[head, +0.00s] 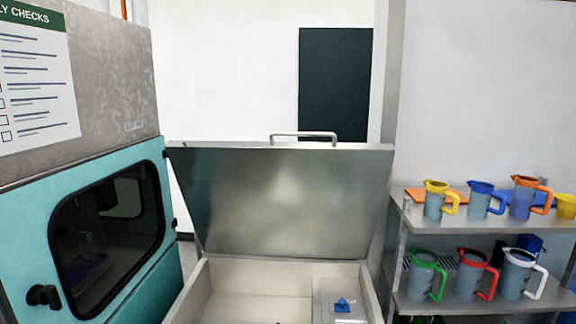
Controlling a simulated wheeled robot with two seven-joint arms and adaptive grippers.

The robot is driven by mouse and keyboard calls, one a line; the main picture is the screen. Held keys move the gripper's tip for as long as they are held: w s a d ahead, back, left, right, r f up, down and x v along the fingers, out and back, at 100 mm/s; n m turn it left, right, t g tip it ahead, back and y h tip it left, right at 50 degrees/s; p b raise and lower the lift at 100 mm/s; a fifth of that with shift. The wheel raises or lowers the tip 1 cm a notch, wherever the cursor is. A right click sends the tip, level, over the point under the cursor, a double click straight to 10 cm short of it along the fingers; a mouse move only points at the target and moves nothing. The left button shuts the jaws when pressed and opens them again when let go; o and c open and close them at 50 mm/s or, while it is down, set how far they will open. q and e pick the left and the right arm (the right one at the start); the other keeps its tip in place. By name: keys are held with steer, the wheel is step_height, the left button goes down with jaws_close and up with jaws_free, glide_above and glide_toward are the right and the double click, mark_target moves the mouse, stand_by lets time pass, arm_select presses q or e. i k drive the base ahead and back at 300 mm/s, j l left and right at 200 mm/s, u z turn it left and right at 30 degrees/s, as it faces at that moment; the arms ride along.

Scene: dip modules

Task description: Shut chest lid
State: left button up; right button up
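The chest (203,290) stands low in the middle of the head view, its front cut off by the bottom edge. Its metal lid (285,200) is open and stands up, tilted back. A pale bar handle (304,134) shows at the lid's top edge. The chest's inside is light-coloured and exposed. A small blue object (343,304) lies on a raised grey part inside at the right. Neither of my grippers is in view.
A teal cabinet (100,181) with a dark window and a knob stands close at the left. At the right, a metal shelf rack (402,213) holds several jugs with coloured rims and handles, close to the chest's right side. A white wall with a dark panel (335,84) is behind.

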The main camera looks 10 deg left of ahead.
mark_target(289, 199)
steer(key=l+z, duration=0.15)
steer(key=l, duration=0.35)
steer(key=i+l+z, duration=0.1)
steer(key=l, duration=0.35)
steer(key=i+l+z, duration=0.15)
steer(key=l, duration=0.3)
